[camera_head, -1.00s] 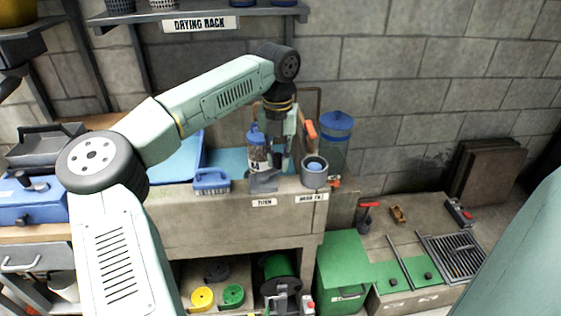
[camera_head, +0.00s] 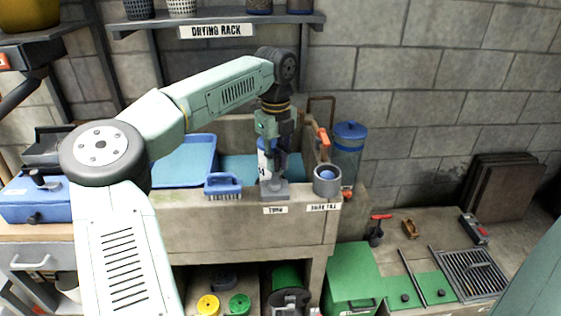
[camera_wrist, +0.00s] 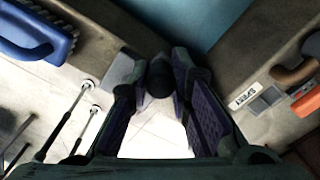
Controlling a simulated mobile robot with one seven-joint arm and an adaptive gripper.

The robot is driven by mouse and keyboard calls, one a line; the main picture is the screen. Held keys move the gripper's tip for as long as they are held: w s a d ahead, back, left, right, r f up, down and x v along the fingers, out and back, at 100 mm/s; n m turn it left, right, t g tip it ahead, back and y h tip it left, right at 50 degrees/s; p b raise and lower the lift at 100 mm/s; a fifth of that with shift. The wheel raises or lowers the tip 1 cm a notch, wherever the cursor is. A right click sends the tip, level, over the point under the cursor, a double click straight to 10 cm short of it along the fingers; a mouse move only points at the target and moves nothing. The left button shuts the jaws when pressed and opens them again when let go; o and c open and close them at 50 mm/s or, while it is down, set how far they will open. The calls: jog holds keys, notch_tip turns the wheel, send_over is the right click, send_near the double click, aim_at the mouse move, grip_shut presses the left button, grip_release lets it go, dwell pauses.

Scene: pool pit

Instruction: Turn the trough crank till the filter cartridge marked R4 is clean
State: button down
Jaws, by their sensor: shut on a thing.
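My gripper (camera_head: 278,158) is shut on the crank's dark knob (camera_wrist: 160,79), between its fingers in the wrist view. The grey crank base (camera_head: 274,189) sits on the trough's front ledge above a label reading TURN. The filter cartridge (camera_head: 263,160) stands in the trough just behind and left of my gripper. It is partly hidden; a "4" shows on it, and the visible strip looks mostly white. I cannot tell how clean its hidden side is. The concrete trough (camera_head: 235,225) has blue inside.
A blue brush (camera_head: 222,185) lies on the ledge left of the crank. A grey cup-like holder (camera_head: 327,181) stands to its right. An orange-handled lever (camera_head: 322,138) and a blue-lidded clear canister (camera_head: 347,150) are beyond. A green bin (camera_head: 350,280) is below right.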

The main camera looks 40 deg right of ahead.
jog(key=shift+w+a+n, duration=0.25)
jog(key=shift+a+n, duration=0.05)
jog(key=shift+n, duration=0.6)
jog(key=c, duration=1.4)
grip_release()
jog(key=shift+c, duration=0.2)
notch_tip(320, 180, up, 12)
